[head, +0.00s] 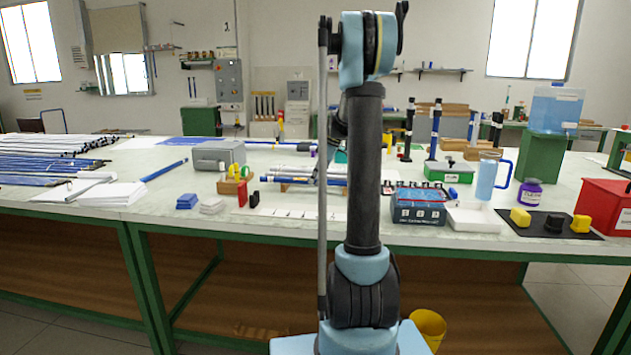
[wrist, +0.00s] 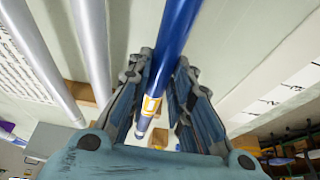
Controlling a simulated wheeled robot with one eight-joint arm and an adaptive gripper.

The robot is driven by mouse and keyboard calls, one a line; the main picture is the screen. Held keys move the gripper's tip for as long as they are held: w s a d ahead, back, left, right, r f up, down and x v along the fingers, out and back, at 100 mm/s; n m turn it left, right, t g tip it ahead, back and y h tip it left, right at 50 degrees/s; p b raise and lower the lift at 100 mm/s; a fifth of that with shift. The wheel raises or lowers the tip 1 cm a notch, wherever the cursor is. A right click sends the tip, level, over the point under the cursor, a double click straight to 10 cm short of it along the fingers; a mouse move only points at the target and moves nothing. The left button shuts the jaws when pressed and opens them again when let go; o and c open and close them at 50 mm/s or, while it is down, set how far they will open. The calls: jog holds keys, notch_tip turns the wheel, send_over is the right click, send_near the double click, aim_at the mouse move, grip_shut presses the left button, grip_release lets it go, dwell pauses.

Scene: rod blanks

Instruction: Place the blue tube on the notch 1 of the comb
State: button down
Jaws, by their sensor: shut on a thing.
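In the wrist view my gripper (wrist: 164,64) is shut on a blue tube (wrist: 178,38). The tube runs lengthwise between the two fingers and carries a yellow and white label near its lower end. Wooden pieces (wrist: 79,93) show below the tubes; I cannot tell whether they belong to the comb. In the head view my arm hides most of the gripper. Behind the arm, blue and silvery tubes (head: 301,180) lie across low wooden supports; I cannot tell which one is held. No notch number can be read clearly.
Silvery tubes (wrist: 92,45) lie left of the held tube. A white strip with marks (wrist: 268,98) lies to the right. Another blue tube (head: 164,171) lies at left.

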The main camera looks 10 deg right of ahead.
jog(key=c, duration=1.4)
grip_release()
jog(key=shift+c, duration=0.2)
jog(key=shift+r, duration=0.1)
jog(key=v, duration=1.1)
jog(key=shift+r, duration=0.35)
jog(key=s+a+f+m+h, duration=0.1)
jog(key=s+a+f+m, duration=0.2)
jog(key=s, duration=0.8)
jog(key=s+a+f+m+h, duration=0.1)
jog(key=s+f+m, duration=0.3)
jog(key=s, duration=0.7)
jog(key=s+a+f+m+h, duration=0.1)
jog(key=s+a+f+m, duration=0.2)
jog(key=s, duration=0.8)
jog(key=s+d+f+m+h, duration=0.1)
jog(key=s+f+m, duration=0.3)
jog(key=s+f, duration=0.5)
notch_tip(320, 180, down, 2)
jog(key=shift+s+d+f+t, duration=0.1)
jog(key=shift+s+d+t, duration=0.15)
jog(key=shift+d+t, duration=0.15)
